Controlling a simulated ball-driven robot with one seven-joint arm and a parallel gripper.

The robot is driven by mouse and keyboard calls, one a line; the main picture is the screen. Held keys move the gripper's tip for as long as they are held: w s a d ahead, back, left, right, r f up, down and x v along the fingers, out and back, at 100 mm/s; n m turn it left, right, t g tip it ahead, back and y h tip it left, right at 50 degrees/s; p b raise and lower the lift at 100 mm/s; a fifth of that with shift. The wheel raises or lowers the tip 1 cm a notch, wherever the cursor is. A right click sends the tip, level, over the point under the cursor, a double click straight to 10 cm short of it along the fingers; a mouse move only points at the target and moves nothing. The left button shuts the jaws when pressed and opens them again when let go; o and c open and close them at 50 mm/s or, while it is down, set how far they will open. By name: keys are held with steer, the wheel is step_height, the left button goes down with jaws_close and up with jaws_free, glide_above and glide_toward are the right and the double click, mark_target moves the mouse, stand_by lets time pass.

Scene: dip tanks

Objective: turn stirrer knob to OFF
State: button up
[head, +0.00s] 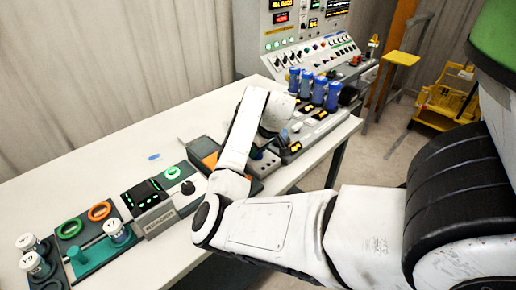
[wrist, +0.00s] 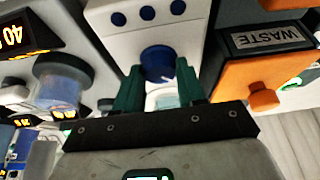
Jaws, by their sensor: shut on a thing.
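In the wrist view a round blue knob (wrist: 157,60) with a pale pointer mark sits on a white panel (wrist: 116,42), below a row of blue dots. My gripper (wrist: 158,78) has its two dark green fingers on either side of this knob and is shut on it. No OFF mark or stirrer label is readable there, so I cannot tell its setting.
Beside the panel are a WASTE label (wrist: 268,38) with an orange handle (wrist: 264,99) and a clear vessel (wrist: 62,86). The table's back left (head: 100,165) is clear.

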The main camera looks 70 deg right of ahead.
steer(key=shift+w, duration=0.1)
steer(key=o, duration=1.1)
steer(key=shift+c, duration=0.2)
steer(key=v, duration=1)
steer(key=shift+s+r, duration=0.25)
steer(key=shift+r, duration=0.1)
